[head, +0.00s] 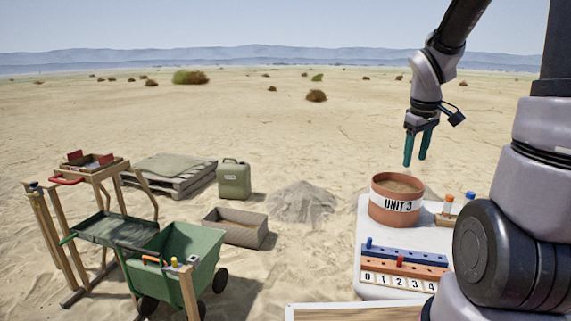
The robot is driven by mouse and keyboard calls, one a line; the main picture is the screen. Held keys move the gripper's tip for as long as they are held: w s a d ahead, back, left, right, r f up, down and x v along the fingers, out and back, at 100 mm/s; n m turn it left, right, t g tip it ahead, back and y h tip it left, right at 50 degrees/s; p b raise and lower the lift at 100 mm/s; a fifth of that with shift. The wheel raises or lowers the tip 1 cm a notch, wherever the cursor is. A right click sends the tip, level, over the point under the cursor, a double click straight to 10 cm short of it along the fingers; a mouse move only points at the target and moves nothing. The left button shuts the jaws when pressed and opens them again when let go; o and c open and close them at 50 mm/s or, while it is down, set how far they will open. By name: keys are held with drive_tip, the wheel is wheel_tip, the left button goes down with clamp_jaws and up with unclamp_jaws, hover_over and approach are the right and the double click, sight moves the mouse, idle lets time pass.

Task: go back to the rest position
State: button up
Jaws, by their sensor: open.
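My gripper (416,147) points down with its two teal fingers apart and nothing between them. It hangs above the terracotta pot labelled UNIT 3 (381,205), a little to the right of the pot's middle in the picture. The fingertips appear above the pot's rim. The pot stands upright on a white table (350,262) and holds sandy material. My arm comes down from the top right, and its large joints hide the right part of the table.
A blue and orange peg board (402,258) with a numbered strip lies at the table's front. Small vials (447,205) stand right of the pot. A green wheelbarrow (180,255), sieve stand (110,228), wooden box (236,232) and green jerrycan (234,181) stand on the sand left.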

drive_tip(key=s+a+r+m+t+y, duration=0.1)
drive_tip(key=s+a+r+m+t, duration=0.1)
drive_tip(key=s+a+r+m, duration=0.2)
drive_tip(key=s+a+r+m+t+y, duration=0.2)
drive_tip(key=s+a+r+m, duration=0.2)
drive_tip(key=s+r, duration=0.6)
drive_tip(key=shift+s+a+r+m, duration=0.3)
drive_tip(key=shift+s+a+m, duration=0.1)
drive_tip(key=shift+s+a, duration=0.15)
